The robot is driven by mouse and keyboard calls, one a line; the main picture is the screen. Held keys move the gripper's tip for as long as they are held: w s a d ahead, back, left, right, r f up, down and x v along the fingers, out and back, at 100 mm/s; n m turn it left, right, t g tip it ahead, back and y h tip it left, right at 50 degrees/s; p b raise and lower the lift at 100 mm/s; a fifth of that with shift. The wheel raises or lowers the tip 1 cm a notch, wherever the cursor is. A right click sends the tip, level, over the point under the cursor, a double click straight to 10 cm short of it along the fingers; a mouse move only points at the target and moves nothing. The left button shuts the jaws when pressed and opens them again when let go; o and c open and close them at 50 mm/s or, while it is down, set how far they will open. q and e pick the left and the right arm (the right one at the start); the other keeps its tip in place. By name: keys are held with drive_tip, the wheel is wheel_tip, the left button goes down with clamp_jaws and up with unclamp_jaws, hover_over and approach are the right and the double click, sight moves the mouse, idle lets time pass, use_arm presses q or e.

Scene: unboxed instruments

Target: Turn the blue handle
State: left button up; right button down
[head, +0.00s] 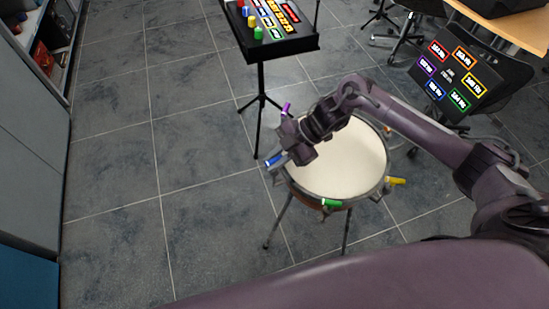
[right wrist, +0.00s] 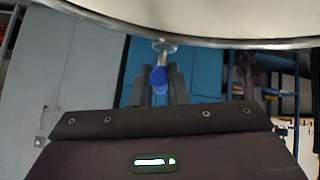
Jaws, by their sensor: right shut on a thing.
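The blue handle (head: 276,160) sticks out from the left side of the drum's rim. In the right wrist view the blue handle (right wrist: 158,79) sits between the two dark fingers, on a metal stem under the rim. My right gripper (head: 283,158) reaches over the drum from the right and is shut on the blue handle. The drum (head: 345,165) has a cream head and stands on thin legs. Its rim also carries a purple handle (head: 287,108), a green handle (head: 331,203) and a yellow handle (head: 396,181). My left gripper is not in view.
A black stand (head: 285,45) with coloured knobs and labels is behind the drum. A dark panel with coloured labels (head: 459,75) is at the right, near a chair and a wooden table (head: 520,28). Grey cabinets (head: 35,140) line the left. The tiled floor left of the drum is clear.

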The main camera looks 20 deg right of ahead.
drive_tip(key=shift+r+m+t+h+p, duration=0.2)
drive_tip(key=shift+m+t+p, duration=0.7)
drive_tip(key=shift+p, duration=0.45)
drive_tip(key=shift+r+m+t+h+p, duration=0.15)
drive_tip(key=shift+m+t+p, duration=0.55)
drive_tip(key=shift+m+p, duration=0.55)
drive_tip(key=shift+a+m+t+p, duration=0.1)
drive_tip(key=shift+m+t+p, duration=0.5)
drive_tip(key=shift+p, duration=0.25)
drive_tip(key=shift+f+m+t+h+p, duration=0.15)
drive_tip(key=shift+m+t+h+p, duration=0.65)
drive_tip(key=shift+m, duration=0.25)
drive_tip(key=shift+w, duration=0.1)
drive_tip(key=c, duration=1.4)
unclamp_jaws()
drive_tip(key=shift+c, duration=0.2)
drive_tip(key=shift+f, duration=0.1)
